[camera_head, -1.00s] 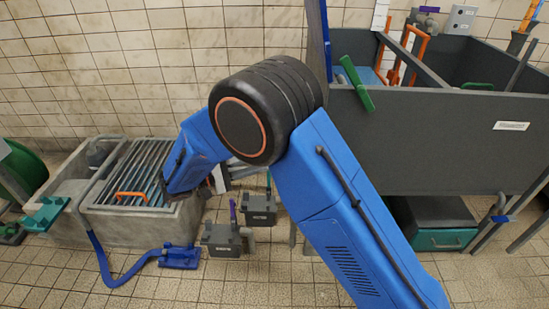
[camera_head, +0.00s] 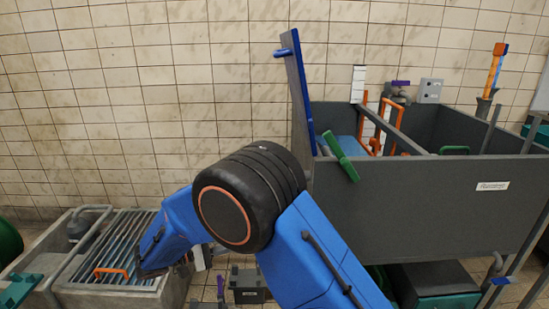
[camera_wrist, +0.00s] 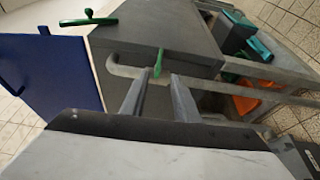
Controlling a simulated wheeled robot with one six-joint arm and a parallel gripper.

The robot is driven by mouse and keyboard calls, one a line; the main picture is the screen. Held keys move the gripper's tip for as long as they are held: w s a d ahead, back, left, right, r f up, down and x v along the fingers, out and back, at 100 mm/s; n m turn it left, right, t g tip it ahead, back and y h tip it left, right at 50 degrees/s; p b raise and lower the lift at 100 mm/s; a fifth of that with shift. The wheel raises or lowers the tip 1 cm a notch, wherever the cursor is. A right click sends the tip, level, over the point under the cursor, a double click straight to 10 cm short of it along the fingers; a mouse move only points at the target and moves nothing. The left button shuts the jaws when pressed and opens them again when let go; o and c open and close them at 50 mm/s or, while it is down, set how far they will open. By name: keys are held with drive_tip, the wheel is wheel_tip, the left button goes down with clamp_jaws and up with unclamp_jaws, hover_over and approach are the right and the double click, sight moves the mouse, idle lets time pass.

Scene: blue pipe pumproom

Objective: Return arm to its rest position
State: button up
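My blue arm, with its black elbow joint, is bent across the lower middle of the head view. My gripper is mostly hidden behind the arm there. In the wrist view my gripper (camera_wrist: 155,92) shows two grey fingers held apart, with nothing seen held between them. A green piece (camera_wrist: 158,63) appears between the fingertips, by a grey pipe (camera_wrist: 205,90); I cannot tell how far beyond them it is.
A dark grey tank (camera_head: 420,205) with an upright blue panel (camera_head: 299,95) and green handle (camera_head: 341,156) stands right. The panel also shows in the wrist view (camera_wrist: 55,75). A concrete basin (camera_head: 112,297) with a grate (camera_head: 120,250) and orange handle (camera_head: 111,272) is left.

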drive_tip(key=s+d+r+m+g+y, duration=0.1)
drive_tip(key=d+r+g+y, duration=0.15)
drive_tip(key=d, duration=0.75)
drive_tip(key=s+d+r+g+y, duration=0.1)
drive_tip(key=d+r+g+y, duration=0.15)
drive_tip(key=d, duration=0.75)
drive_tip(key=s+d+r+m+g+y, duration=0.1)
drive_tip(key=s+d+r+g+y, duration=0.15)
drive_tip(key=d, duration=0.65)
drive_tip(key=s+d+m+t+y, duration=0.1)
drive_tip(key=s+d+y, duration=0.3)
drive_tip(key=s, duration=0.5)
drive_tip(key=s+d+m+t+y, duration=0.2)
drive_tip(key=s+d+y, duration=0.3)
drive_tip(key=s+d, duration=0.4)
drive_tip(key=shift+s+d+r+t, duration=0.2)
drive_tip(key=shift+s+r+t, duration=0.15)
drive_tip(key=shift+s+t, duration=0.4)
drive_tip(key=shift+w, duration=0.15)
